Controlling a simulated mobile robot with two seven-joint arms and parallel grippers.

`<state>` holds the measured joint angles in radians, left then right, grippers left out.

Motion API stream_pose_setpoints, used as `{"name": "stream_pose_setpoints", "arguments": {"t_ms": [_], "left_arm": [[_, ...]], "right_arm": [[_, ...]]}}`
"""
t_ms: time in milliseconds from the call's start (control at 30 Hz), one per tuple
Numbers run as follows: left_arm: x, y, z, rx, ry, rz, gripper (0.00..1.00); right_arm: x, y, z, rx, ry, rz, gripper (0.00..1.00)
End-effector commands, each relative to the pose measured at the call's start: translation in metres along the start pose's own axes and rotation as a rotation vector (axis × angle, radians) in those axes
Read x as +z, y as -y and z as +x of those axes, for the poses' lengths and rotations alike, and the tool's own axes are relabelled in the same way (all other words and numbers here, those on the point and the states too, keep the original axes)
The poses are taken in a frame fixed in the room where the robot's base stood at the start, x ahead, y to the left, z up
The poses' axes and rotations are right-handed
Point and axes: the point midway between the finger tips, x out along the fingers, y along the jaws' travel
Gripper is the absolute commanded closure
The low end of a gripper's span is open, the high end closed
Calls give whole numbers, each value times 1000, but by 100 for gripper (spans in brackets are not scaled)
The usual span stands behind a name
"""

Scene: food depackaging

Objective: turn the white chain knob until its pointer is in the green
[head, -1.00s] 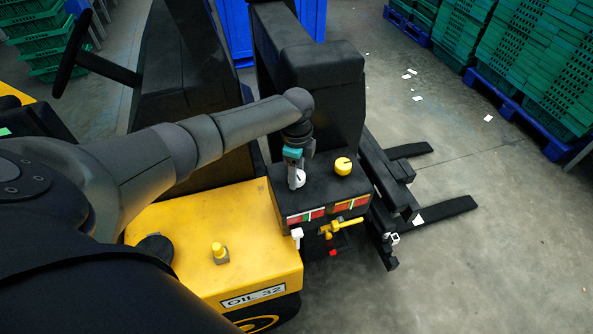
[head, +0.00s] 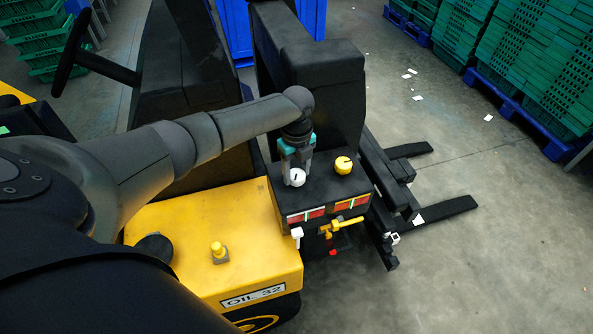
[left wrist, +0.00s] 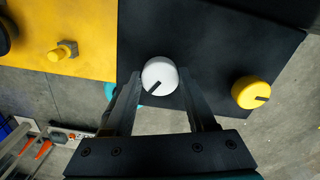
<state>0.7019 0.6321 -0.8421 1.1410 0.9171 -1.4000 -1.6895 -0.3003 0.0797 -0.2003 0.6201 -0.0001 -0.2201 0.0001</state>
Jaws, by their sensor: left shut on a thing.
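The white chain knob (head: 297,179) stands on the black control box (head: 328,207). In the left wrist view the white knob (left wrist: 160,72) shows a dark line on its top, slanting to the lower left. My left gripper (head: 297,168) is shut on the knob from above, one finger on each side; the left wrist view also shows its fingers (left wrist: 160,82). On the box's front, below the knob, a red gauge (head: 305,215) has a green part; where its pointer stands is too small to tell. My right gripper is not in view.
A yellow knob (head: 343,166) stands close to the right of the white one, above its own red and green gauge (head: 352,203). A yellow-handled valve (head: 345,224) sticks out below. A yellow button (head: 218,250) is on the yellow body. A black backrest (head: 325,90) rises behind the box.

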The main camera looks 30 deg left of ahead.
Motion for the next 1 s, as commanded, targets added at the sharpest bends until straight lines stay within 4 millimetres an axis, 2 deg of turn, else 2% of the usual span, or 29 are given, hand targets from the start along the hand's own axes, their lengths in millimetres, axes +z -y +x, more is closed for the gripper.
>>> {"name": "stream_pose_setpoints", "arguments": {"t_ms": [467, 500, 767, 1000], "left_arm": [[-1, 1, -1, -2, -2, 17, 99], [-1, 1, -1, -2, -2, 17, 43], [0, 0, 0, -1, -1, 16, 14], [0, 0, -1, 0, -1, 16, 14]], "right_arm": [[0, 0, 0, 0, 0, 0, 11], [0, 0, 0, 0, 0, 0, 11], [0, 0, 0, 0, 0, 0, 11], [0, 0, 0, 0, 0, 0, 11]]}}
